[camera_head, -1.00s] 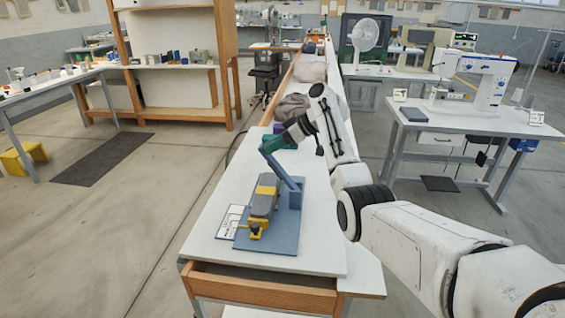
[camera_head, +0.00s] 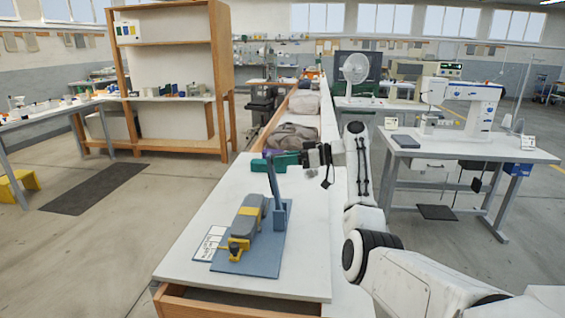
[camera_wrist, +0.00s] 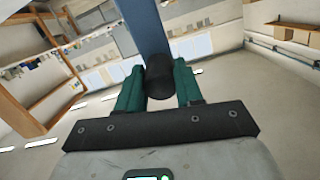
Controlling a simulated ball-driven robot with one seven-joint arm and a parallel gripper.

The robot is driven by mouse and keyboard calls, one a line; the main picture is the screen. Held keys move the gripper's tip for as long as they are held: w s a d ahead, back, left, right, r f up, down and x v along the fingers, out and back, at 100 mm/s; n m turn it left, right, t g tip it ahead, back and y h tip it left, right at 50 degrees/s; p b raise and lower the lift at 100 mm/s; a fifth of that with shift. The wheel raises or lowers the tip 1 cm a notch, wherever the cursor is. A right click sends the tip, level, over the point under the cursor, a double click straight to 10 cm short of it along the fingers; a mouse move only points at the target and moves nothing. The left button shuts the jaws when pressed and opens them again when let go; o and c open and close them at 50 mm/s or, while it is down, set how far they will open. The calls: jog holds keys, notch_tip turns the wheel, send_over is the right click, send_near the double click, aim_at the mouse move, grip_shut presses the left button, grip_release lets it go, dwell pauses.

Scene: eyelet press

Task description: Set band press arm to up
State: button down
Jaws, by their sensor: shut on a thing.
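The band press stands on its blue base plate (camera_head: 268,262) on the white worktop. Its blue press arm (camera_head: 273,185) rises from the hinge post (camera_head: 281,215) and stands near upright, leaning slightly left. My gripper (camera_head: 279,163) is at the top end of this arm, its teal fingers reaching in from the right. In the wrist view, the teal fingers (camera_wrist: 160,88) are shut on a black round grip (camera_wrist: 159,76) at the end of the blue arm (camera_wrist: 142,25). In the head view the fingers hide this grip.
A grey body with a yellow band (camera_head: 249,211) and a yellow clamp piece (camera_head: 236,248) sit on the base plate. A white label card (camera_head: 210,243) lies at left. Grey cloth (camera_head: 292,138) lies behind. The worktop's left side is clear.

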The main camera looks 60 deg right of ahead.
jog(key=shift+s+f, duration=0.1)
jog(key=shift+s, duration=0.1)
jog(key=c, duration=1)
grip_release()
jog(key=shift+d, duration=0.15)
jog(key=shift+o, duration=1.3)
jog(key=b+v, duration=0.1)
jog(key=v, duration=0.9)
jog(key=shift+s+b, duration=0.3)
jog(key=shift+s, duration=0.05)
jog(key=shift+r, duration=0.25)
